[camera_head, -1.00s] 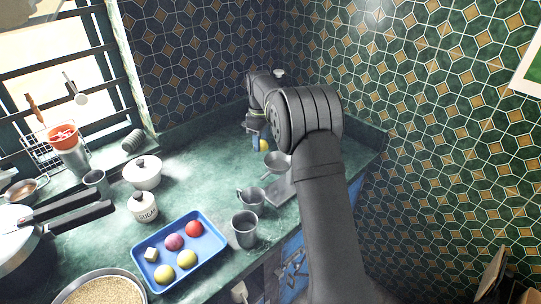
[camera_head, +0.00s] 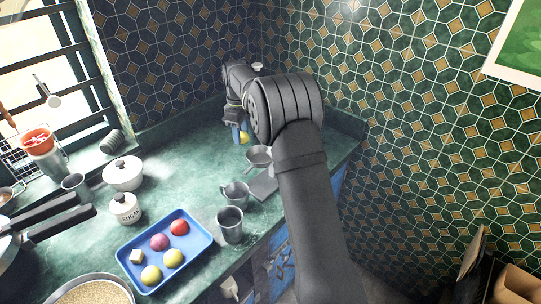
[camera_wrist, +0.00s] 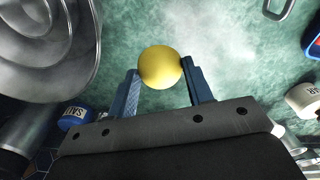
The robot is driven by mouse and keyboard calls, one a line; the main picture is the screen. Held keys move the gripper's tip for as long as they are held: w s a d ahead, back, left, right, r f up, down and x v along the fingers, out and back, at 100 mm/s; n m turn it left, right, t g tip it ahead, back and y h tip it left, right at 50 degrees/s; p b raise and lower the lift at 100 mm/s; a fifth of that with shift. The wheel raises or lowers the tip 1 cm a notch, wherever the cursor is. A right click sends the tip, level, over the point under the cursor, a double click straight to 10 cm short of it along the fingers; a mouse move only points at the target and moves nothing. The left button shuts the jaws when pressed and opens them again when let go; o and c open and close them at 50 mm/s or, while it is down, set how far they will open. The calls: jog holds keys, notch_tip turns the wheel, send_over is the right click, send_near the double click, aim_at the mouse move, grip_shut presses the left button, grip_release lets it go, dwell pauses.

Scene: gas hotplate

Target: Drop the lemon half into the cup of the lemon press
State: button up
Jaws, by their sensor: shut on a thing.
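My gripper (camera_wrist: 163,85) is shut on the yellow lemon half (camera_wrist: 160,67), which sits between its two blue fingers in the wrist view. In the head view the lemon half (camera_head: 244,138) shows as a small yellow patch by my gripper (camera_head: 239,133), above the back of the counter. The metal cup of the lemon press (camera_head: 258,158) is just in front and to the right of it, apart from the lemon. The press base (camera_head: 264,184) is partly hidden by my arm. A large round metal form fills the upper left of the wrist view; I cannot tell what it is.
A metal mug (camera_head: 235,193) and a metal cup (camera_head: 230,226) stand in front of the press. A blue tray (camera_head: 203,236) holds several fruits. A sugar jar (camera_head: 125,209) and a white pot (camera_head: 123,174) stand left.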

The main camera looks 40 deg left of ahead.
jog(key=r, duration=0.1)
jog(key=s+r, duration=0.1)
jog(key=r, duration=0.2)
jog(key=shift+s+d, duration=0.35)
jog(key=shift+d, duration=0.05)
jog(key=shift+c, duration=0.2)
jog(key=shift+o, duration=0.2)
jog(key=s+d+r, duration=0.2)
jog(key=d+r, duration=0.8)
jog(key=d, duration=0.4)
jog(key=shift+s, duration=0.35)
jog(key=shift+d+f, duration=0.15)
jog(key=shift+f, duration=0.15)
jog(key=shift+c, duration=0.2)
jog(key=shift+f, duration=2.6)
jog(key=o, duration=1.1)
jog(key=shift+c, duration=0.2)
notch_tip(320, 180, up, 18)
jog(key=shift+f, duration=0.25)
